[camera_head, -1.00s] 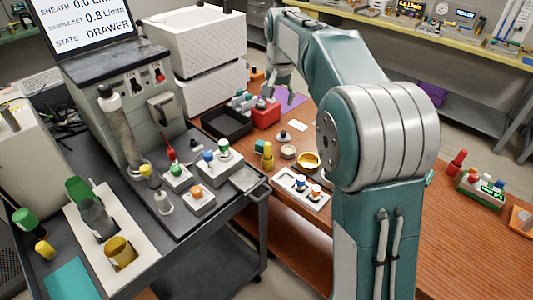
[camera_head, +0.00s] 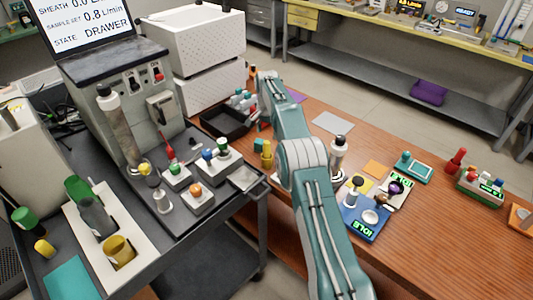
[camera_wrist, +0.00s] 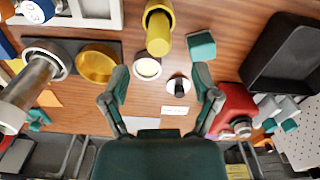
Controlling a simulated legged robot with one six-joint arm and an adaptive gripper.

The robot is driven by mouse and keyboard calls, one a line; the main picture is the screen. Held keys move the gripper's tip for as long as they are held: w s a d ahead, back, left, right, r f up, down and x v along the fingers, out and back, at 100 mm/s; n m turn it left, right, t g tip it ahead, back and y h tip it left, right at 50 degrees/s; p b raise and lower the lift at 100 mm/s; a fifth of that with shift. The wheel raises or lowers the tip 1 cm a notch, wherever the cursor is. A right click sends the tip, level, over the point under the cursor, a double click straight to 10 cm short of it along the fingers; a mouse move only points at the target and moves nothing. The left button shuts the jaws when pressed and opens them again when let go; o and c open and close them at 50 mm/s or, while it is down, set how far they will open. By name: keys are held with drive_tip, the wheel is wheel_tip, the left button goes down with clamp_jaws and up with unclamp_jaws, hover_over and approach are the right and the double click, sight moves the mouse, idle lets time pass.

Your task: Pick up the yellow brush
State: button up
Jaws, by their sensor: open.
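An upright yellow cylinder-shaped object (camera_wrist: 158,28), which I take for the yellow brush, stands at the top middle of the wrist view. I cannot make out bristles. It also shows beside my arm in the head view (camera_head: 267,155). A teal block (camera_wrist: 201,47) is just right of it in the wrist view. My gripper (camera_wrist: 160,78) is open and empty, with its fingers spread apart. The yellow object lies beyond the fingertips, roughly in line with the gap, and is not between them. My arm hides part of the bench in the head view.
Near the fingers are a small white dish (camera_wrist: 147,68), a black-knobbed piece (camera_wrist: 180,86), a gold bowl (camera_wrist: 97,66) and a red object (camera_wrist: 236,108). A black tray (camera_wrist: 285,55) is at right. The brown bench (camera_head: 440,235) has bare room at the right.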

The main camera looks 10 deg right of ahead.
sight(267, 150)
wheel_tip(267, 150, down, 9)
drive_tip(key=shift+s+a+r, duration=0.15)
idle(0.4)
clamp_jaws()
